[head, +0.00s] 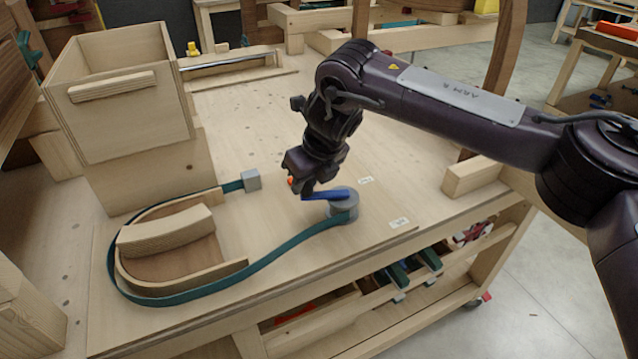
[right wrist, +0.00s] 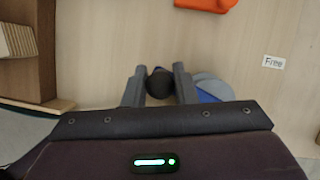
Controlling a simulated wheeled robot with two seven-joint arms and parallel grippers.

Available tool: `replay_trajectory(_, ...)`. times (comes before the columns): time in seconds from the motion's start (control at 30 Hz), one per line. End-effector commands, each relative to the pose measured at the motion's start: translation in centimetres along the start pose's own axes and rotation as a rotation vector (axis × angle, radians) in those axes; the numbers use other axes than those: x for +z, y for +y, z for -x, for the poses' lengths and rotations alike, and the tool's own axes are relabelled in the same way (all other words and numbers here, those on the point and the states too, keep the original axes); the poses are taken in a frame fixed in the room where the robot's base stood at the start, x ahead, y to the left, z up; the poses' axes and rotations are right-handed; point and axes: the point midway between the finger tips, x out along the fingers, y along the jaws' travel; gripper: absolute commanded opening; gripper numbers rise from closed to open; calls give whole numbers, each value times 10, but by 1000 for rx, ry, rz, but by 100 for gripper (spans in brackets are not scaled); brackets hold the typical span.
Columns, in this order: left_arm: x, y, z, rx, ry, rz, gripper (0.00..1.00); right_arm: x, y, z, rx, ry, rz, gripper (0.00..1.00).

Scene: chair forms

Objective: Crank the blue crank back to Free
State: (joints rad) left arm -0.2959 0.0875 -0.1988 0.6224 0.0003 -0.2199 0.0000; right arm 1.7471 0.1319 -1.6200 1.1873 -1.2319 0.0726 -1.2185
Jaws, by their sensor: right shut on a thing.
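The blue crank (head: 326,195) is an arm on a grey round hub (head: 344,210) near the board's right front. It points left from the hub in the head view. My right gripper (head: 306,191) reaches down over the crank's outer end. In the right wrist view, its two fingers (right wrist: 159,88) stand either side of a dark round knob (right wrist: 160,80), shut on it. Part of the blue arm (right wrist: 208,96) shows beside the right finger. The white label reading Free (right wrist: 273,62) lies right of the hub, apart from the knob. My left gripper is not in view.
A teal strap (head: 270,259) runs from the hub around a curved wooden form (head: 170,233) to a grey block (head: 251,180). A wooden box (head: 125,105) stands at the left. An orange thing (right wrist: 205,4) shows at the wrist view's top. Two small labels lie beside the hub.

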Motion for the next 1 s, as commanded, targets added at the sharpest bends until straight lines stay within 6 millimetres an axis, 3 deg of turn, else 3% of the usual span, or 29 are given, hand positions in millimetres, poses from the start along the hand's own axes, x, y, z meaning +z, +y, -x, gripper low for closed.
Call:
replay_trajectory(0.4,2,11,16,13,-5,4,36,25,-17,-5,-147,-19,-361,0)
replay_trajectory(1.0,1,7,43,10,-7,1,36,35,-48,-9,-315,-32,-766,0)
